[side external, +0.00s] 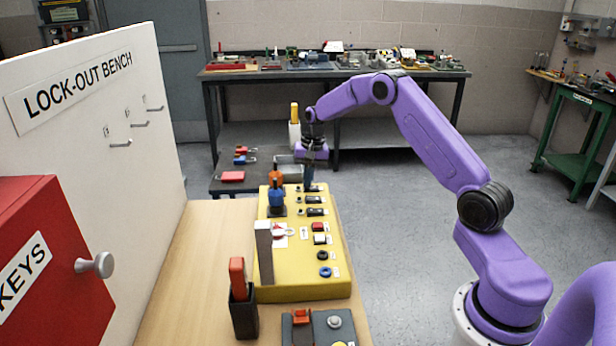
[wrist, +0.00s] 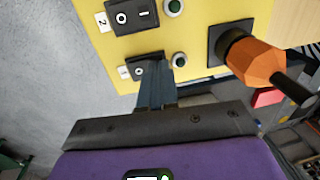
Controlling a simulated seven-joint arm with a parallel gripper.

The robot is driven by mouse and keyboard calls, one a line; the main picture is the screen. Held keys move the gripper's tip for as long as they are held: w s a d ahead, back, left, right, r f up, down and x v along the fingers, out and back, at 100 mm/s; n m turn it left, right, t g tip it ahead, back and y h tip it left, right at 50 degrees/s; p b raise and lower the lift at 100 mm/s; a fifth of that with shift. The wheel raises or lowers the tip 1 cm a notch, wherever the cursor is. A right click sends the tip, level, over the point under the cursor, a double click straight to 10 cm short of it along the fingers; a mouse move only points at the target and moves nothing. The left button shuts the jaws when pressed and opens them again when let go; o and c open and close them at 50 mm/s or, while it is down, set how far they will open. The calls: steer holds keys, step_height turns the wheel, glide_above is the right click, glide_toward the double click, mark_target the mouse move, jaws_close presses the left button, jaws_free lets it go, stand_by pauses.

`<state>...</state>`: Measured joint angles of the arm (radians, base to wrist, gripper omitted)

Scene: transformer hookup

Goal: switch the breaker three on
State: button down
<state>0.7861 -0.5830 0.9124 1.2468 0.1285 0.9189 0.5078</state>
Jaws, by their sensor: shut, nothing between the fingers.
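The yellow panel (side external: 285,265) carries several black rocker switches in a row. In the wrist view, the rocker labelled 2 (wrist: 131,15) shows its O and I marks. The rocker beyond it (wrist: 139,72) shows its O end; its other end is hidden by my fingers, and its label is too small to read surely. It is the far rocker of the row in the side view. My gripper (wrist: 158,66) is shut and empty, with its tips at that rocker. I cannot tell whether they touch it. It also shows in the side view (side external: 309,188), pointing down.
An orange rotary knob (wrist: 258,60) with a dark handle stands beside the rockers; a blue knob (side external: 276,196) stands nearer. A small round lamp (wrist: 180,60) sits beside the far rocker. A grey post (side external: 264,250) rises from the panel's near part. The room's floor right of the panel is clear.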

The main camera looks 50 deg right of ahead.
steer(key=shift+f, duration=0.2)
stand_by(0.3)
steer(key=shift+s+d+r, duration=0.2)
steer(key=shift+s+d, duration=0.3)
stand_by(0.3)
step_height(320, 180, up, 14)
steer(key=w+a, duration=0.1)
stand_by(0.5)
steer(key=shift+w+a, duration=0.1)
steer(key=shift+a, duration=0.1)
